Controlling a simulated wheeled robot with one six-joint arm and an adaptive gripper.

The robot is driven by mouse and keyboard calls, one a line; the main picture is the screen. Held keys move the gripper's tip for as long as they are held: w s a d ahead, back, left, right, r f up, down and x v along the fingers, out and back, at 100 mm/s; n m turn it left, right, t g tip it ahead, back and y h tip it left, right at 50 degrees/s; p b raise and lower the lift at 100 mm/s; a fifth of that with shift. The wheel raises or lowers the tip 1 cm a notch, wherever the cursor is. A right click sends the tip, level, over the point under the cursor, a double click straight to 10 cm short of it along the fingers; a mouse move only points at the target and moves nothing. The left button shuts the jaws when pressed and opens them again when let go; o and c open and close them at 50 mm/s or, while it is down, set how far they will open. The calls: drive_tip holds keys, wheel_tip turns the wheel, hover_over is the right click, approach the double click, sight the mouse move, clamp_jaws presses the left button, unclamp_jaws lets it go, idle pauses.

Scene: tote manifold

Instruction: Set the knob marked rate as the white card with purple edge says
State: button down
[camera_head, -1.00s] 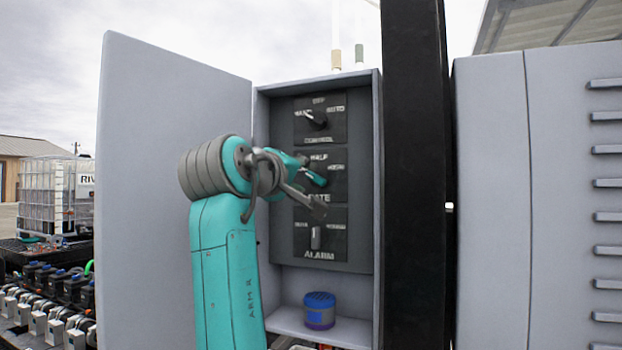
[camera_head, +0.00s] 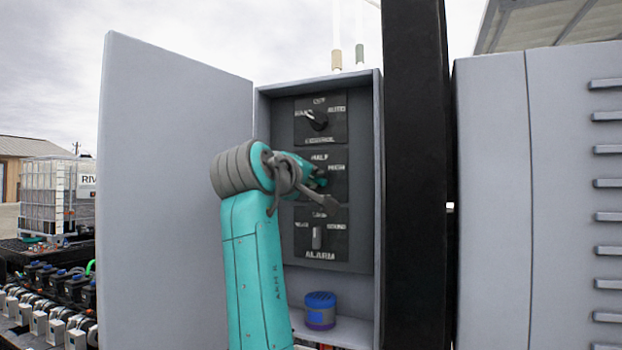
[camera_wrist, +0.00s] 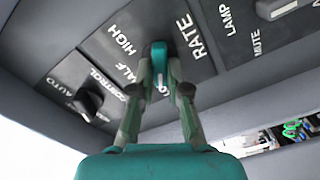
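The rate knob (camera_wrist: 158,49) is a teal bar on the middle dark panel. In the wrist view it stands between my fingertips, near the words HIGH, HALF and RATE; a third word beginning with LO is partly covered. My gripper (camera_wrist: 159,75) is at the knob with one finger on each side, and seems open; contact is unclear. In the head view my gripper (camera_head: 326,190) covers much of the rate panel (camera_head: 340,172), including part of its lettering. The knob's exact pointing is hard to read. No white card with a purple edge shows.
A control knob (camera_head: 317,120) is above and an alarm knob (camera_head: 316,238) below, in the grey cabinet (camera_head: 377,250). A blue jar with a purple band (camera_head: 320,310) stands on its shelf. The open door (camera_head: 165,190) is left, a black post (camera_head: 415,180) right.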

drive_tip(key=shift+m, duration=0.3)
drive_tip(key=shift+s+d+m, duration=0.1)
drive_tip(key=shift+d+m, duration=0.05)
drive_tip(key=shift+m, duration=5.65)
drive_tip(key=shift+d+m, duration=0.15)
drive_tip(key=shift+m, duration=5.65)
drive_tip(key=c, duration=1.1)
unclamp_jaws()
drive_tip(key=shift+c, duration=0.2)
